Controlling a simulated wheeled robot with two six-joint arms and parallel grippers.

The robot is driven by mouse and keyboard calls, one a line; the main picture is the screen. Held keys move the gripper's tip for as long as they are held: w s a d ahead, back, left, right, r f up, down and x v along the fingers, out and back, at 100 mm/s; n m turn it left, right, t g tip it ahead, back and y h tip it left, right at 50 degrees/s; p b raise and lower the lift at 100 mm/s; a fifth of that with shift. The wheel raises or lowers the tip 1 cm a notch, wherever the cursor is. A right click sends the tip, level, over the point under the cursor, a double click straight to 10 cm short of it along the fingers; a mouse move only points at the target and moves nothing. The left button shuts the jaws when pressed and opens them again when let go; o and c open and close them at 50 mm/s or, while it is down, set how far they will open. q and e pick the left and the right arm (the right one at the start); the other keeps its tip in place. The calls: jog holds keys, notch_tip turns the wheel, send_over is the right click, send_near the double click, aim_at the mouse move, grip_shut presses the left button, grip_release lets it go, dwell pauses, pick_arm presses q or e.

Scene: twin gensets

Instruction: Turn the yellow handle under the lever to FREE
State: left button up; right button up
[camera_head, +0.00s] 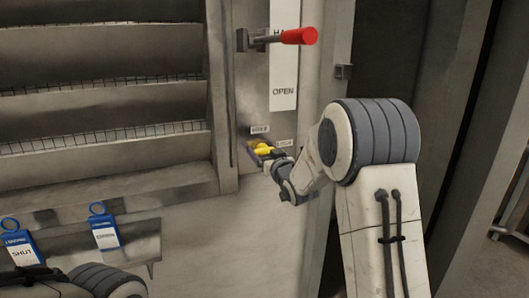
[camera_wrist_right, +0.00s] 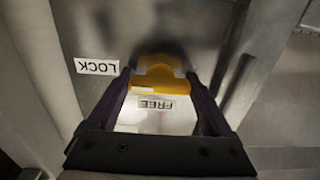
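The yellow handle (camera_head: 264,149) is on the grey panel below the lever with the red grip (camera_head: 298,36). In the right wrist view the yellow handle (camera_wrist_right: 160,78) lies between the two dark fingers of my right gripper (camera_wrist_right: 160,74). The fingers are spread, one on each side of it; I cannot tell whether they touch it. A LOCK label (camera_wrist_right: 97,66) and a FREE label (camera_wrist_right: 155,104) flank the handle; both read upside down there. In the head view my right gripper (camera_head: 266,155) partly covers the handle. My left gripper is out of the picture.
A white strip (camera_head: 284,90) marked OPEN runs beneath the lever. Louvred slats (camera_head: 100,100) fill the left. Blue-ringed tags (camera_head: 104,229) hang at the lower left, one marked SHUT (camera_head: 22,252).

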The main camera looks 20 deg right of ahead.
jog(key=shift+f+n+b, duration=0.15)
jog(key=shift+n+b, duration=0.75)
jog(key=shift+b, duration=0.2)
jog(key=n+b, duration=1.1)
jog(key=shift+f+n+b, duration=0.1)
jog(key=shift+n+b, duration=0.2)
jog(key=shift+b, duration=0.05)
jog(key=shift+n+b, duration=1.8)
jog(key=shift+n, duration=0.5)
jog(key=shift+r, duration=0.2)
jog(key=o, duration=1.1)
jog(key=shift+o, duration=0.2)
jog(key=s, duration=1)
jog(key=shift+s+d+p, duration=0.2)
jog(key=shift+s+p, duration=0.05)
jog(key=shift+p, duration=0.05)
jog(key=shift+a, duration=0.1)
